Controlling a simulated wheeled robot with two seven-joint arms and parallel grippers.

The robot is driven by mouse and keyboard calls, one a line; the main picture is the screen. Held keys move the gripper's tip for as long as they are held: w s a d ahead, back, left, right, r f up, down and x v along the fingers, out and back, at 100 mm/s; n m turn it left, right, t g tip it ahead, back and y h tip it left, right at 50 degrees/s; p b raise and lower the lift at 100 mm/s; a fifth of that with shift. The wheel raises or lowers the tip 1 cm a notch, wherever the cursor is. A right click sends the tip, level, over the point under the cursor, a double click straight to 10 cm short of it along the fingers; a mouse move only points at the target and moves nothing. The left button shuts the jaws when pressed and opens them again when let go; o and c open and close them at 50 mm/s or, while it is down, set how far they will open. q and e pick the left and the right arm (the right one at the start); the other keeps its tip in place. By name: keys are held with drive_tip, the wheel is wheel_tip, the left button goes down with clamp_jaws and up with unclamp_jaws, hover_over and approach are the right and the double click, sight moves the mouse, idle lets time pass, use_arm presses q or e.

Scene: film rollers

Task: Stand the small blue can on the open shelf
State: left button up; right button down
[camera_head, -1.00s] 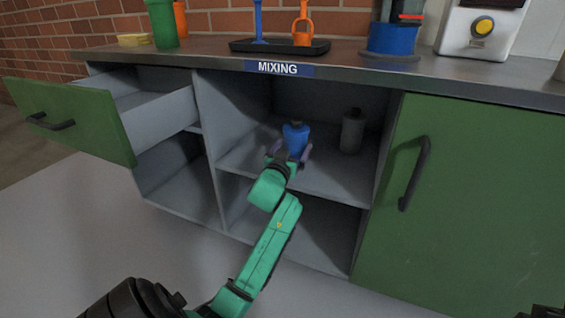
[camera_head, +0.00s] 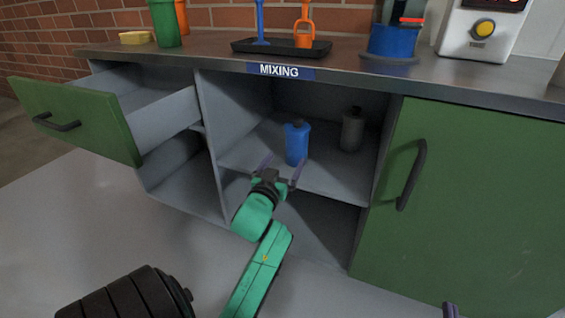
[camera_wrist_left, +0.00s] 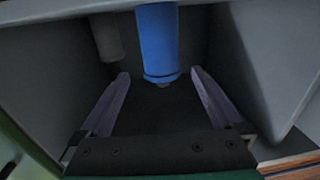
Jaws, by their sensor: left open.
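The small blue can (camera_head: 297,145) stands upright on the open shelf (camera_head: 335,182) under the MIXING label. It also shows in the left wrist view (camera_wrist_left: 158,42), just beyond the fingertips. My left gripper (camera_head: 281,170) is open and empty at the front of the shelf, its two fingers apart and clear of the can. The fingers also show in the left wrist view (camera_wrist_left: 160,82), spread on either side with nothing between them. Of my right gripper only a small piece may show at the bottom right edge of the head view, too little to judge.
A grey can (camera_head: 352,130) stands on the shelf right of the blue can. A green drawer (camera_head: 85,118) is pulled out at the left, and a green door (camera_head: 470,200) is shut at the right. A black tray (camera_head: 282,50) with tools sits on the counter.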

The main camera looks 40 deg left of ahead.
use_arm(q)
drive_tip(key=d+f+m+t+h, duration=0.1)
drive_tip(key=d+f+m+h, duration=0.3)
drive_tip(key=d, duration=0.5)
drive_tip(key=d+f+m+t+h, duration=0.1)
drive_tip(key=d+f+h, duration=0.3)
drive_tip(key=d, duration=0.5)
drive_tip(key=s+d+f+h, duration=0.2)
drive_tip(key=s+d+h, duration=0.1)
drive_tip(key=d, duration=0.4)
drive_tip(key=s+d+f+m+g+h, duration=0.1)
drive_tip(key=s+d+f+h, duration=0.2)
drive_tip(key=d, duration=0.5)
drive_tip(key=shift+s+d+m+h, duration=0.15)
drive_tip(key=shift+m+h, duration=0.15)
drive_tip(key=shift+h, duration=0.2)
use_arm(e)
drive_tip(key=f, duration=0.1)
drive_tip(key=s+f+g, duration=0.1)
drive_tip(key=shift+s+a+f, duration=0.1)
drive_tip(key=shift+f, duration=0.3)
use_arm(q)
drive_tip(key=shift+g, duration=0.3)
use_arm(e)
drive_tip(key=shift+r, duration=0.1)
